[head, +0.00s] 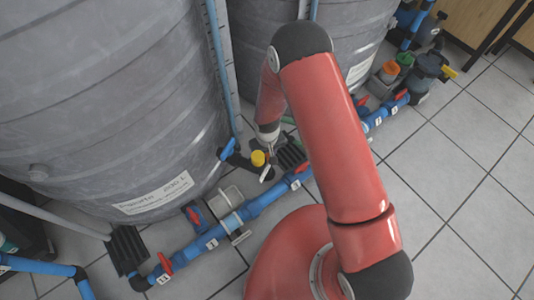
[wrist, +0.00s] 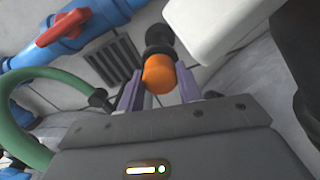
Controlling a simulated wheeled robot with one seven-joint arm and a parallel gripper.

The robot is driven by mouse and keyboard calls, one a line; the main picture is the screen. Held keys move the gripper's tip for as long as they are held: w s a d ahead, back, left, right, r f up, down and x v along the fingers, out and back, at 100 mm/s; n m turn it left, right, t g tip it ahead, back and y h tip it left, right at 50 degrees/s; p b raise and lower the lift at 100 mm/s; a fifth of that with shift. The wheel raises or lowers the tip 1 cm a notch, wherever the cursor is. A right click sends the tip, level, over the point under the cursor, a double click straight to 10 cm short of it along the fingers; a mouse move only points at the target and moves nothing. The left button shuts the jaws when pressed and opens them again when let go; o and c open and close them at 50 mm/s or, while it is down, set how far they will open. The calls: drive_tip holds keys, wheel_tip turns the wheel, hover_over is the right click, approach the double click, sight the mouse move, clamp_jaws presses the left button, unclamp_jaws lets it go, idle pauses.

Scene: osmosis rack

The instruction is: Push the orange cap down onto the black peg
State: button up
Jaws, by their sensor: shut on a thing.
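The orange cap (wrist: 158,76) sits between the two fingers of my gripper (wrist: 159,88) in the wrist view. The fingers are shut on it from both sides. A black peg (wrist: 158,38) lies just beyond the cap, in line with it. The cap's far edge meets or overlaps the black part in the picture, and I cannot tell how far it is seated. In the head view my gripper (head: 269,150) is low beside the large grey tank, small and partly hidden by my arm.
A blue pipe with a red valve handle (wrist: 63,27) runs at upper left in the wrist view. A green hose (wrist: 20,125) curves at left. A white block (wrist: 215,25) stands close at right.

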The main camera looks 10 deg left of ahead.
drive_tip(key=shift+f+b, duration=0.35)
drive_tip(key=shift+f, duration=0.05)
drive_tip(key=o, duration=1)
drive_tip(key=shift+r+p, duration=0.45)
drive_tip(key=shift+r, duration=3.5)
